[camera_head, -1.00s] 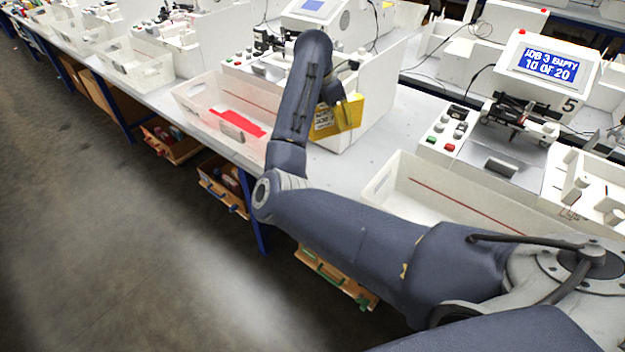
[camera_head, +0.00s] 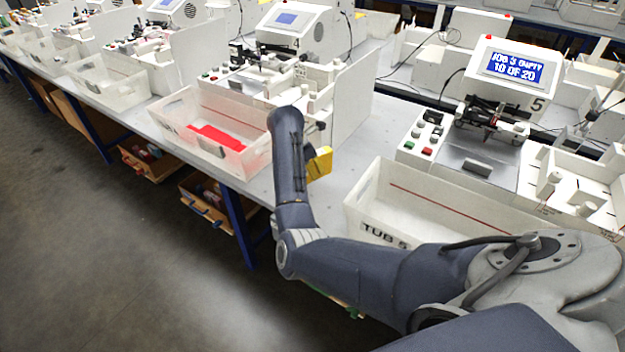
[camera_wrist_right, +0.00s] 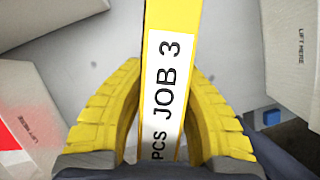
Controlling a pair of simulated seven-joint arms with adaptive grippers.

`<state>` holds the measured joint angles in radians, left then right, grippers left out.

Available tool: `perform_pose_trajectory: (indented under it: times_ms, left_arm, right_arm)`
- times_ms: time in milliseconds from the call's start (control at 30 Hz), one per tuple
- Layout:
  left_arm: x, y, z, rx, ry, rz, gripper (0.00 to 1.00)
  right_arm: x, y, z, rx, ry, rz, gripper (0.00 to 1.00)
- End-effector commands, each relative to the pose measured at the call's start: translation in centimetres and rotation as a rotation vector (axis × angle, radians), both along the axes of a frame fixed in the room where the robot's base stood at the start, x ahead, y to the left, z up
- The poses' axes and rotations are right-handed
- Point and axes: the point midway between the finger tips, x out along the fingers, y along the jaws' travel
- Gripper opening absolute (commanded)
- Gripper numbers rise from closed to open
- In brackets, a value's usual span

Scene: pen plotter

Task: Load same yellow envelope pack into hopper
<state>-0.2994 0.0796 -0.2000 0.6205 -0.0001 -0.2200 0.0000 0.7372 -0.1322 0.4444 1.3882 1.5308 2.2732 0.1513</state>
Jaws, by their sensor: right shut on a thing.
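A yellow envelope pack (camera_head: 319,164) shows in the head view beside my right arm, partly hidden by it. In the right wrist view the pack (camera_wrist_right: 168,32) stands between the yellow fingers, with a white label reading "JOB 3" and "PCS". My right gripper (camera_wrist_right: 168,120) is shut on the pack and holds it in the gap between the two tubs. Plotter station 5 (camera_head: 500,75) stands at the right, its screen reading "JOB 3 EMPTY 10 OF 20". I cannot make out which part is its hopper. My left gripper is not in view.
The tub labelled "TUB 5" (camera_head: 352,212) stands in front of station 5 and looks empty. Another tub (camera_head: 158,120) holds red material at the left. A white divider panel (camera_head: 362,85) stands behind the pack. Bare worktop (camera_head: 338,182) lies between the tubs.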

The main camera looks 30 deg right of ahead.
Motion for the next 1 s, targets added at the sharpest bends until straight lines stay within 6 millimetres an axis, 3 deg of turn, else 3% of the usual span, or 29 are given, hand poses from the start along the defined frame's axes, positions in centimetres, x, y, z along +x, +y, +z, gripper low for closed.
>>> perform_pose_trajectory:
  times_ms: [167, 533, 1000]
  left_arm:
    - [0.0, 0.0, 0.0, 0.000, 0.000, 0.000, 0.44]
    - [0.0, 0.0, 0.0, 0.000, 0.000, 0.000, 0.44]
    - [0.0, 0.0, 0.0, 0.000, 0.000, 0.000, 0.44]
  right_arm:
    - [0.0, -0.1, -0.7, -0.002, -0.001, 0.000, 0.00]
    - [0.0, -0.1, -4.5, -0.002, 0.001, 0.000, 0.00]
    - [0.0, 0.0, -5.1, -0.001, -0.001, -0.001, 0.00]
